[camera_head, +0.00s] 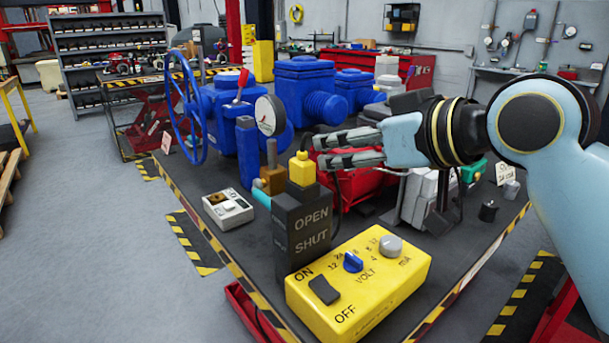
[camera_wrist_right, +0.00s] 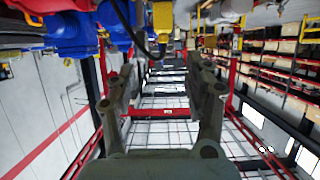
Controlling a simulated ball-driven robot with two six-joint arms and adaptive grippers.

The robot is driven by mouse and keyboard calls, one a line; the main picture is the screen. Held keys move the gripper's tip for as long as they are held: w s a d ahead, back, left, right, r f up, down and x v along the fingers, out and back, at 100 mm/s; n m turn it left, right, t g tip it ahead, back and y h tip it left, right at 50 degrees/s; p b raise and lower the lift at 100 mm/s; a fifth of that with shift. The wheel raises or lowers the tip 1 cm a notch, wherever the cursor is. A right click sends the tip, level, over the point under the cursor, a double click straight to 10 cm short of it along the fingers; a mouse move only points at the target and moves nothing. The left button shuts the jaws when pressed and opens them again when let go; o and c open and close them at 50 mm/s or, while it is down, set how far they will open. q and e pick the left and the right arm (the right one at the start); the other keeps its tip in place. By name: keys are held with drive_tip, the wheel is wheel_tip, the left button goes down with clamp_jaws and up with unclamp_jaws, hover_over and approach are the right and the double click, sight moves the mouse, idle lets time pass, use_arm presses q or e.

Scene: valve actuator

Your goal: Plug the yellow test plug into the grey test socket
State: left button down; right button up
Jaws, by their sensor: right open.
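The yellow test plug (camera_head: 302,168) stands upright on top of a dark block (camera_head: 307,233) marked OPEN and SHUT. A dark cable shows beside it. In the right wrist view a yellow piece with a dark cable (camera_wrist_right: 163,16), seemingly the plug, is at the top edge. My right gripper (camera_head: 321,152) is open and empty, just right of the plug's top, with its fingers pointing left. They look apart from the plug, though depth is hard to judge. I cannot tell for sure which part is the grey test socket. My left gripper is not in view.
A yellow meter box (camera_head: 358,285) with a blue knob and a grey round part (camera_head: 391,245) is at the front. A small white instrument (camera_head: 228,208) lies left. Blue valve bodies (camera_head: 305,88), a handwheel (camera_head: 187,105) and a gauge (camera_head: 270,115) stand behind.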

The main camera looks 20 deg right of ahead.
sight(305, 154)
drive_tip(key=x, duration=0.5)
drive_tip(key=p+x, duration=0.1)
drive_tip(key=x, duration=0.4)
drive_tip(key=shift+a+f, duration=0.3)
drive_tip(key=shift+s, duration=0.1)
clamp_jaws()
